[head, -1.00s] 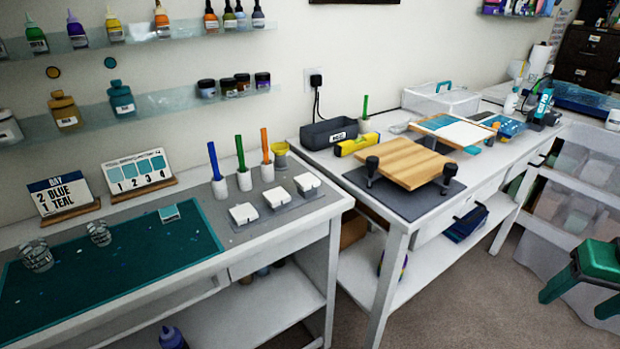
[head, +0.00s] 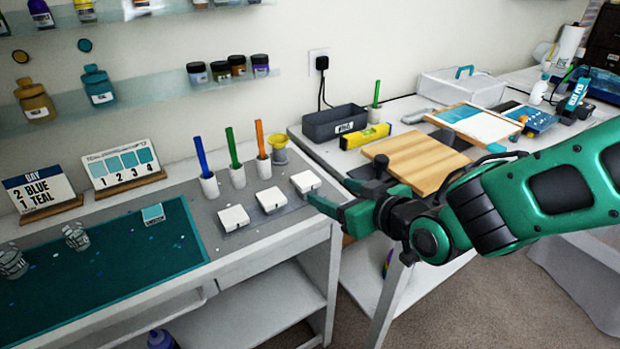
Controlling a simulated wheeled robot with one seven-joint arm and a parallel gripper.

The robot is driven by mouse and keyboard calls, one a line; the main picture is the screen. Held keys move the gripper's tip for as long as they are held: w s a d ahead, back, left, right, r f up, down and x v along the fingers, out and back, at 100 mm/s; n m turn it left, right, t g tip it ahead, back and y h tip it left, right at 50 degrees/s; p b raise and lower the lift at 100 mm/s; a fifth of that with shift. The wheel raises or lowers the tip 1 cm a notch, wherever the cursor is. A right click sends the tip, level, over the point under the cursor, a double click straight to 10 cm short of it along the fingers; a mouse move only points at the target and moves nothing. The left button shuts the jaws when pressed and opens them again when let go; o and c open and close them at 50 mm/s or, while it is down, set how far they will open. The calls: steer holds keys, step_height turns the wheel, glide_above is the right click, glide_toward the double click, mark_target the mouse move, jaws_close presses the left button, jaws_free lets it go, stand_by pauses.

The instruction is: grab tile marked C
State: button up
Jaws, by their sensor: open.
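Three white square tiles sit in a row on grey stands at the front right of the left table: a left tile (head: 233,218), a middle tile (head: 271,200) and a right tile (head: 305,182). No letter is readable on any of them, so I cannot tell which is marked C. My green gripper (head: 331,193) is open and empty. It reaches in from the right, its fingertips just right of the right tile and apart from the left and middle tiles. Whether it touches the right tile's stand is unclear.
Behind the tiles stand white holders with blue, green and orange sticks (head: 232,148) and a yellow cup (head: 279,147). A teal mat (head: 110,262) covers the table's left. On the right table lie a wooden board (head: 415,160) and a yellow level (head: 365,136).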

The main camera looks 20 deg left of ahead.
mark_target(308, 179)
steer(key=x, duration=0.5)
steer(key=shift+r+x, duration=0.2)
steer(key=shift+x, duration=1.15)
steer(key=shift+r+x, duration=0.15)
steer(key=shift+x, duration=1.15)
steer(key=shift+a, duration=0.1)
steer(key=c, duration=1.2)
